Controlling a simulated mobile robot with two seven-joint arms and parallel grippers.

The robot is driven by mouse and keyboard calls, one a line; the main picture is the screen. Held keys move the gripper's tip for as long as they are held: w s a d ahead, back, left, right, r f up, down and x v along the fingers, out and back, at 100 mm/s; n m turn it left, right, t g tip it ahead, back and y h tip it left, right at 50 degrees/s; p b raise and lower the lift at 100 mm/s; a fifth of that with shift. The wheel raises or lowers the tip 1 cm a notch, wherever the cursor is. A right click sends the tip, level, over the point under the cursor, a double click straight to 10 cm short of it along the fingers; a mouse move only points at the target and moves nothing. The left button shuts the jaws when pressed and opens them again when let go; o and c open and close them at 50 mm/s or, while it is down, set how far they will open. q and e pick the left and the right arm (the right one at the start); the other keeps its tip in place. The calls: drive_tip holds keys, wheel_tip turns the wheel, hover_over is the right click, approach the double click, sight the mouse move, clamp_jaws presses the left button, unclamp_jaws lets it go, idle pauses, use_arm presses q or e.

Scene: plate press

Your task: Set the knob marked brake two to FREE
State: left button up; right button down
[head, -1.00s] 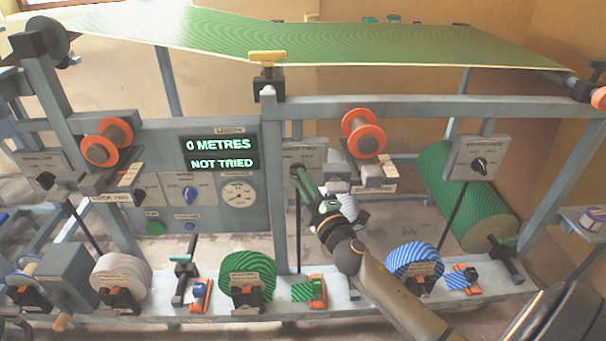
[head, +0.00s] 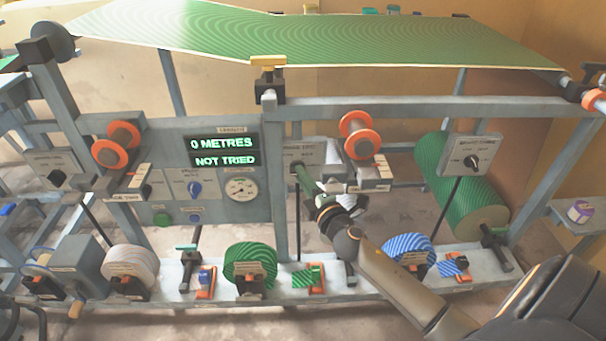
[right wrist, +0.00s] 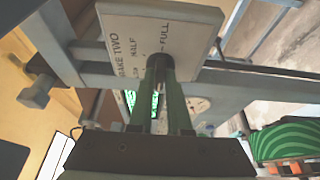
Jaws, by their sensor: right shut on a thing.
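The plate marked brake two (right wrist: 140,30) is pale, with lettering for HALF and FULL readable in the right wrist view; a third label is partly hidden. Its black knob (right wrist: 160,66) stands out from the plate. My right gripper (right wrist: 163,85) is shut on this knob, with one green finger on each side. The fingers cover much of the knob, so I cannot tell which mark it points to. My left gripper is out of view.
A display (head: 222,152) reads 0 METRES and NOT TRIED. Another knob plate (head: 470,162) stands to the right, near a big green roll (head: 455,190). A grey upper beam (head: 400,108) and post lie close to my right arm. Printed rolls line the lower rail.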

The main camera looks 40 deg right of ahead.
idle(0.5)
drive_tip(key=c, duration=0.9)
unclamp_jaws()
drive_tip(key=shift+o, duration=0.2)
drive_tip(key=s+a, duration=0.2)
drive_tip(key=s, duration=1)
drive_tip(key=shift+s+b, duration=0.2)
drive_tip(key=shift+b, duration=0.2)
